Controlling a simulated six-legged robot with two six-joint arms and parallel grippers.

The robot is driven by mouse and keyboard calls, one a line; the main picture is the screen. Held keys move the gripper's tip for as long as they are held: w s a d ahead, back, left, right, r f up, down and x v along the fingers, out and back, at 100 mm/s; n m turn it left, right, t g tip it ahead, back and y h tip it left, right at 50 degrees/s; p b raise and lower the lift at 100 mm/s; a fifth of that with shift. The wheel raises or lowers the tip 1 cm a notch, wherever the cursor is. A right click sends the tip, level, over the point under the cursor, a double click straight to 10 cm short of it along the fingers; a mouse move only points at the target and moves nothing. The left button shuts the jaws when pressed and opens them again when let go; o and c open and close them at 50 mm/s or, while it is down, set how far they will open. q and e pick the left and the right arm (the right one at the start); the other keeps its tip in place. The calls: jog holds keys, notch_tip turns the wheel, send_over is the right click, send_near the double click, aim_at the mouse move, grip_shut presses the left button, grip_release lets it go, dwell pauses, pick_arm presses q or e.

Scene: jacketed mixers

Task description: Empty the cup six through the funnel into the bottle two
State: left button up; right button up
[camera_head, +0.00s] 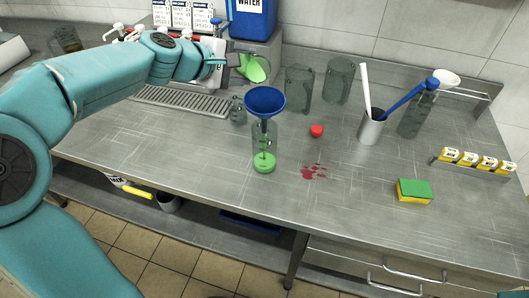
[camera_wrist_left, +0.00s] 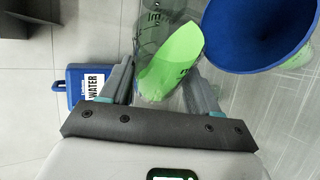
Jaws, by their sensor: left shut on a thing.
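My left gripper (camera_head: 236,60) is shut on a clear cup (camera_head: 243,62) with bright green liquid in it. The cup is tilted. In the wrist view it sits between the two fingers (camera_wrist_left: 162,85), and the green liquid (camera_wrist_left: 172,62) slants inside it. A blue funnel (camera_head: 265,100) sits in the mouth of a clear bottle (camera_head: 265,138) that stands upright on the steel bench, with green liquid at its bottom. In the head view the cup is above and behind the funnel; in the wrist view the funnel (camera_wrist_left: 262,30) is right of the cup. My right gripper is out of view.
Clear glasses (camera_head: 299,88) and a small flask (camera_head: 237,110) stand behind the bottle. A red cap (camera_head: 316,131) and red puddle (camera_head: 313,172) lie to its right. A tool holder (camera_head: 371,128), a sponge (camera_head: 414,192) and a yellow-boxed rack (camera_head: 478,161) are further right. The front bench is clear.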

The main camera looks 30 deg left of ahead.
aim_at(249, 58)
pick_arm(q)
jog(key=shift+s+d+r+m+t+y+b, duration=0.2)
jog(key=shift+r+m+t+y+b, duration=0.3)
jog(key=shift+b, duration=0.65)
jog(key=shift+s+d+r+m+t+y+b, duration=0.1)
jog(key=shift+d+r+m+t+y+b, duration=0.15)
jog(key=shift+m+t+b, duration=0.6)
jog(key=shift+s+d+r+m+t+y+b, duration=0.2)
jog(key=shift+m+b, duration=0.25)
jog(key=shift+b, duration=0.6)
jog(key=shift+s+d+r+m+t+y+b, duration=0.15)
jog(key=shift+d+r+m+t+b, duration=0.2)
jog(key=shift+b, duration=0.7)
jog(key=shift+d+r+m+b, duration=0.1)
jog(key=shift+r+m+b, duration=0.05)
jog(key=shift+m+b, duration=0.35)
jog(key=shift+r, duration=0.1)
